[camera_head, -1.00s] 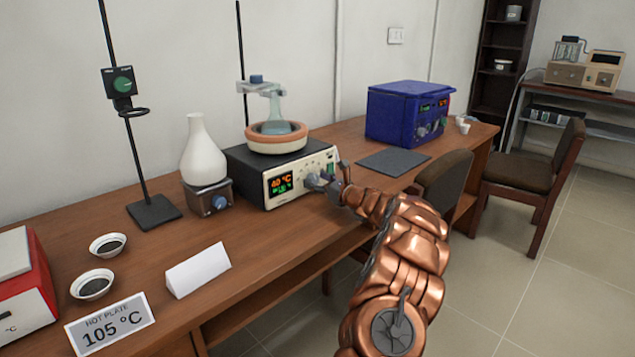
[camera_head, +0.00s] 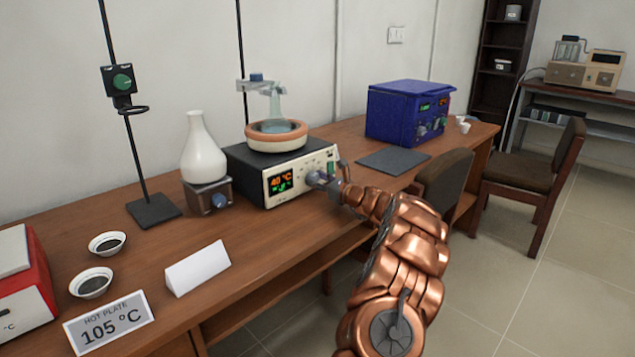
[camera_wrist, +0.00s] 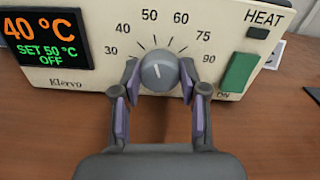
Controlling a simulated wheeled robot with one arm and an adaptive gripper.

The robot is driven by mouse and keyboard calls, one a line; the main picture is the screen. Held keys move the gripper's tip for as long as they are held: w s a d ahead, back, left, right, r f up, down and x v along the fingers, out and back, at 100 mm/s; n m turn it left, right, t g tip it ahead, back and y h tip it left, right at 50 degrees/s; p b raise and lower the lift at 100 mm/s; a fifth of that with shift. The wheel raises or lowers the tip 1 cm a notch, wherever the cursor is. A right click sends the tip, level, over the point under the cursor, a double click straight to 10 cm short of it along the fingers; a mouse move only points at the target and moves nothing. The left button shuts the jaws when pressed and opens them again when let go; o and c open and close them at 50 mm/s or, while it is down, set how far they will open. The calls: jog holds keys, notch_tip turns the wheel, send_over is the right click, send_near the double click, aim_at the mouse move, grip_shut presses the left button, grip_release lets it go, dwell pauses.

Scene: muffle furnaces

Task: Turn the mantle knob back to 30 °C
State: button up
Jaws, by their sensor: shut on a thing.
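The heating mantle (camera_head: 275,160) stands on the bench, its cream front facing me. In the wrist view its grey knob (camera_wrist: 159,69) sits inside a printed scale from 30 to 90. The knob's white mark points up, slightly left, near 50. The display (camera_wrist: 45,38) reads 40 °C in orange, with SET 50 °C and OFF in green. My gripper (camera_wrist: 159,82) is shut on the knob, one purple-padded finger on each side.
A green HEAT switch (camera_wrist: 239,72) is right of the knob. A round-bottomed glass flask sits in the mantle's ring (camera_head: 277,137). A white flask (camera_head: 203,155) on a small heater stands left; a blue furnace (camera_head: 405,113) and a dark mat (camera_head: 393,162) are right.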

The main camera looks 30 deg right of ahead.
jog(key=shift+a+f+n+b, duration=0.1)
jog(key=shift+f+n+b, duration=0.15)
jog(key=shift+n+b, duration=0.85)
jog(key=n+b, duration=0.3)
jog(key=shift+n+b, duration=0.3)
jog(key=n+b, duration=0.3)
jog(key=shift+f, duration=0.1)
jog(key=shift+n+b, duration=1.1)
jog(key=shift+r, duration=0.2)
jog(key=o, duration=1.1)
jog(key=shift+o, duration=0.2)
jog(key=shift+s, duration=0.1)
